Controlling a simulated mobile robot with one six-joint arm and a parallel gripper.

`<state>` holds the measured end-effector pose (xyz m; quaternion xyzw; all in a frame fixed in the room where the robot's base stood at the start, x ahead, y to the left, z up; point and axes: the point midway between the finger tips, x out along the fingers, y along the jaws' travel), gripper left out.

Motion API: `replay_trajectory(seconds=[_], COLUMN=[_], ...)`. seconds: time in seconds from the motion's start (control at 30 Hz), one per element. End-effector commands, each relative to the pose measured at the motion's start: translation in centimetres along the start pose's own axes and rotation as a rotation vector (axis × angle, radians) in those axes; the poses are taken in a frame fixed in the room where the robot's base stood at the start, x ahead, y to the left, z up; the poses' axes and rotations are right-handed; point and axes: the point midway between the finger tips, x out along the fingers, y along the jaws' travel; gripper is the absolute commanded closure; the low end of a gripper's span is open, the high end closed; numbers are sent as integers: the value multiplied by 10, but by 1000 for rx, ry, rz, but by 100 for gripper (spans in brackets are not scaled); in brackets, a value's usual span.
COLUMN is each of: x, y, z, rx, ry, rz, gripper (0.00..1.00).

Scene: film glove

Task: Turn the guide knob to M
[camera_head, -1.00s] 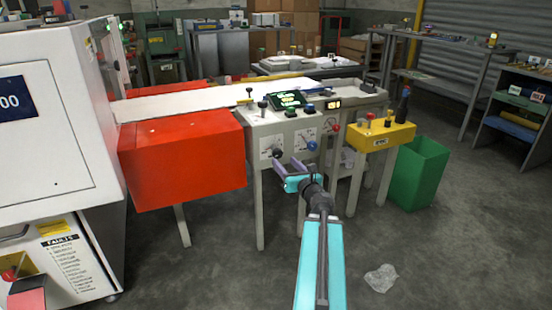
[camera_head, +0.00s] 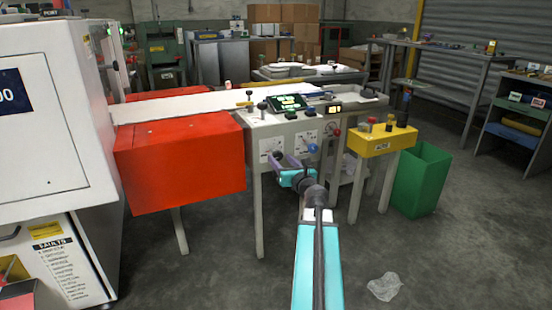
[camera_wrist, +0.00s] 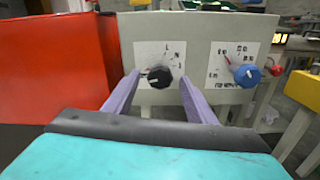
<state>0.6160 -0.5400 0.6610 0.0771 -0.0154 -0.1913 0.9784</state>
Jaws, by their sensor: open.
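A black knob (camera_wrist: 159,76) sits on a white dial label with small letters, on the grey front panel (camera_wrist: 150,27). The letters look like L, M and S at the upper right, but they are blurred. A pale mark shows on the knob's left side. My gripper (camera_wrist: 159,79) is open, with one purple finger on each side of the black knob. I cannot tell if either finger touches it. In the head view my gripper (camera_head: 289,161) is at the panel and largely hides the black knob.
A blue knob (camera_wrist: 247,76) with its own dial is right of my gripper, with a red knob (camera_wrist: 275,69) beyond. A red housing (camera_head: 180,160) stands left of the panel. A yellow box (camera_head: 380,142) and green bin (camera_head: 422,178) stand to the right.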

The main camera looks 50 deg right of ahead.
Motion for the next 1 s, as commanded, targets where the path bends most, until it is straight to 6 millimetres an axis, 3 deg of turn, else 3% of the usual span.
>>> replay_trajectory(seconds=[0.5,0.97,1.0], x=[44,48,48], y=[-1,0,0], z=[-1,0,0], rx=[0,0,0], ry=[0,0,0], rz=[0,0,0], gripper=[49,49,56])
